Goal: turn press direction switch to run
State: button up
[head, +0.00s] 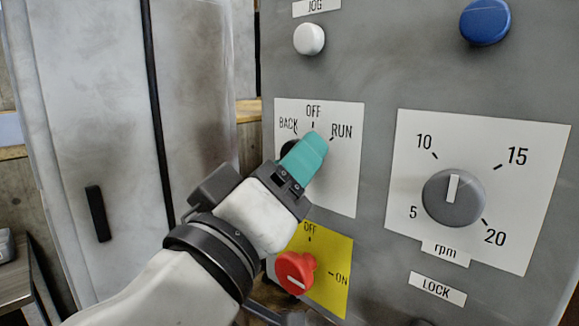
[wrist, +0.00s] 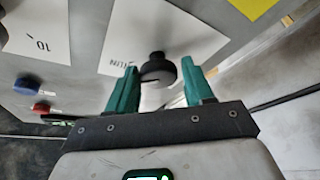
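The press direction switch is a black knob (wrist: 158,70) on a white plate (head: 343,185) marked BACK, OFF and RUN. In the head view, my gripper (head: 310,150) covers most of the knob, and only a dark edge shows at its left. In the wrist view, my gripper (wrist: 161,78) is open, with one teal finger on each side of the knob. Gaps show between the knob and both fingers, and I cannot tell whether either touches it. I cannot make out clearly which mark the knob points to.
Below the switch, close under my wrist, a red knob (head: 296,271) sits on a yellow OFF/ON plate (head: 331,285). An rpm dial (head: 453,198) is at the right. A white JOG button (head: 309,39) and a blue button (head: 485,21) are above. A pale cabinet (head: 85,130) stands left.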

jog(key=shift+o, duration=1.4)
jog(key=shift+r, duration=0.1)
jog(key=b+v, duration=0.1)
jog(key=v, duration=1)
jog(key=shift+w, duration=0.1)
